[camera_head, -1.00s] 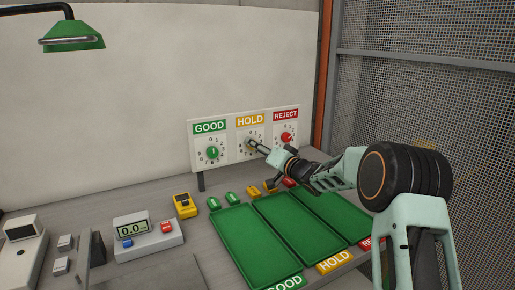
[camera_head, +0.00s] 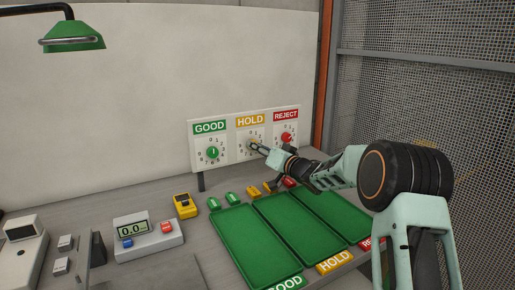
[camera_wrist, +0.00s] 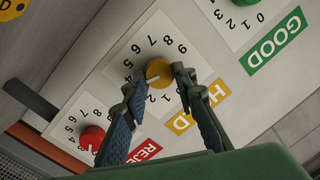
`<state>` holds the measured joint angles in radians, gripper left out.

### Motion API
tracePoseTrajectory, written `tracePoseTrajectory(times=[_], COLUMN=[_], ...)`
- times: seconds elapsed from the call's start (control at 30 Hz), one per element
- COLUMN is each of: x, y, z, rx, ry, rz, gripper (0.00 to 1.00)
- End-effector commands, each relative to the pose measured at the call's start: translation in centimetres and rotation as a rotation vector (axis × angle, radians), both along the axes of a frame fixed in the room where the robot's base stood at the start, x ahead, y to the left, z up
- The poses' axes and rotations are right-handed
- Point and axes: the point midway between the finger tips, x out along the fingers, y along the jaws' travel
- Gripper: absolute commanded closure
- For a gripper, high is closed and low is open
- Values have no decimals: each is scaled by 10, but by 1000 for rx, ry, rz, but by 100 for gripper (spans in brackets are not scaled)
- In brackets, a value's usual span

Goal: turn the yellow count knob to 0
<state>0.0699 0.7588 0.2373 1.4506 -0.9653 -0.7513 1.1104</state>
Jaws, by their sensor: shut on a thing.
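The yellow count knob (camera_wrist: 158,73) sits on the HOLD dial (camera_wrist: 142,58), with printed digits around it. My gripper (camera_wrist: 157,78) has one fingertip on each side of the knob and is shut on it. A short white mark shows on the knob's face; I cannot tell for sure which digit it points at. In the head view my gripper (camera_head: 257,147) reaches the HOLD dial from the right and covers most of the knob.
The green knob (camera_head: 213,153) under GOOD is on the left and the red knob (camera_head: 287,138) under REJECT on the right, close by. Green trays (camera_head: 255,245) lie on the bench below. A yellow device (camera_head: 184,205) and a display box (camera_head: 147,236) stand left.

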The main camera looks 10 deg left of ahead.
Motion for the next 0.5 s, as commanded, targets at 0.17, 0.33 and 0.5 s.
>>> tracePoseTrajectory(times=[0.17, 0.33, 0.5], x=[0, -1, -1], y=[0, 1, 1], z=[0, 1, 0], rx=[-131, -265, -400], ry=[-87, -178, -269], rz=[0, 0, 0], gripper=[99, 99, 99])
